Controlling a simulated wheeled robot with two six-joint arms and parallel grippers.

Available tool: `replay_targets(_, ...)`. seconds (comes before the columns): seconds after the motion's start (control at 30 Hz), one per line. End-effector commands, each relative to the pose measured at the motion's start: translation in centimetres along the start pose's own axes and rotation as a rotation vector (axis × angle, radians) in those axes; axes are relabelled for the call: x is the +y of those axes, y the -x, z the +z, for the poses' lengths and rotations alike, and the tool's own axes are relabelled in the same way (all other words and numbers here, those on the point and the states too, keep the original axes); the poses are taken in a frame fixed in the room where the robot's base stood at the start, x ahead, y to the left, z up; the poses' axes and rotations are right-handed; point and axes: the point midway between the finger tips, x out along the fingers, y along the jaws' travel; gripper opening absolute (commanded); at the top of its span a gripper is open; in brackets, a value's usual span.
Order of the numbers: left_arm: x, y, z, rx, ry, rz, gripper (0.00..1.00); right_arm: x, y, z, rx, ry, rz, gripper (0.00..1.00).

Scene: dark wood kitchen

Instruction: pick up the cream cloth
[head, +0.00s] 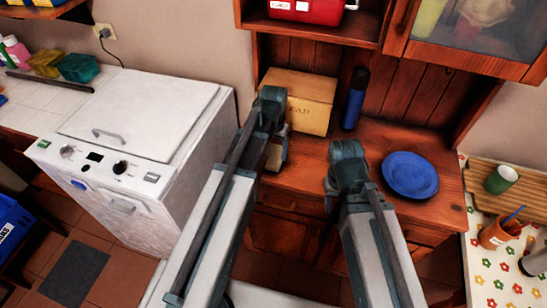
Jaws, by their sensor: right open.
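I cannot make out the cream cloth in the head view. My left arm reaches up from the bottom to the front of the wooden cabinet, and my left gripper (275,155) hangs below its end joint, close to the counter front. Its fingers are too small and covered to tell their state, and a small pale patch beside it is unclear. My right arm also reaches toward the counter. My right gripper (331,192) is largely hidden behind its own arm joint, near the counter's front edge, and is open.
On the wooden counter (310,160) stand a wooden bread box (312,98), a dark blue bottle (354,102) and a blue plate (410,174). A white chest appliance (145,115) is at left. A flowered table (485,270) with cups is at right.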

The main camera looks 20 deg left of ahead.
Motion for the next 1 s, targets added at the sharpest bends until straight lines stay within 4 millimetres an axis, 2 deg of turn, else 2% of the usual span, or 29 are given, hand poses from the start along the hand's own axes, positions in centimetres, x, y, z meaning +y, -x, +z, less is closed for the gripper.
replay_targets(0.03,0.0,0.0,0.0,0.000,0.000,0.000,0.57,0.0,0.0,0.0,0.000,0.000,0.000,0.50)
replay_targets(0.2,0.0,0.0,0.0,0.000,0.000,0.000,0.26,0.0,0.0,0.0,0.000,0.000,0.000,0.50)
replay_targets(0.23,0.0,0.0,0.0,0.000,0.000,0.000,0.24,0.0,0.0,0.0,0.000,0.000,0.000,0.50)
replay_targets(0.67,0.0,0.4,0.0,0.000,0.000,0.000,0.23,0.0,0.4,0.0,0.000,0.000,0.000,0.50)
replay_targets(1.0,0.0,2.9,0.0,0.000,0.000,0.000,0.23,0.3,2.9,0.2,0.000,0.000,0.000,0.50)
